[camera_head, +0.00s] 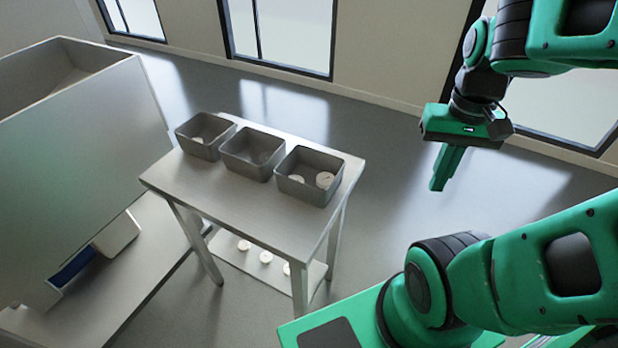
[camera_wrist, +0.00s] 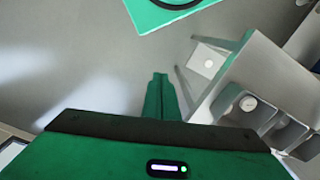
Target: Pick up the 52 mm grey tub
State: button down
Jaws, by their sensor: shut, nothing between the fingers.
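My gripper (camera_head: 438,186) is shut and empty, in the air to the right of the small table, well apart from it. In the wrist view its closed fingers (camera_wrist: 160,80) point towards the floor. Small pale round tubs lie in the right grey bin: a larger one (camera_head: 324,180) and a smaller one (camera_head: 297,178). Another pale round piece (camera_head: 196,140) lies in the left bin. Several more sit on the lower shelf, one of them at its left (camera_head: 244,245). I cannot tell which is the 52 mm grey tub. One round tub in a bin shows in the wrist view (camera_wrist: 248,103).
The table (camera_head: 225,190) carries the left bin (camera_head: 194,150), middle bin (camera_head: 243,167) and right bin (camera_head: 300,190) in a row. Bin walls surround the tubs. A tall grey cabinet (camera_head: 80,160) stands at left. The floor between gripper and table is clear.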

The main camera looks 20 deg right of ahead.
aim_at(306, 161)
jog(key=k, duration=1)
jog(key=z, duration=1.9)
jog(key=i, duration=1.4)
jog(key=u, duration=1.6)
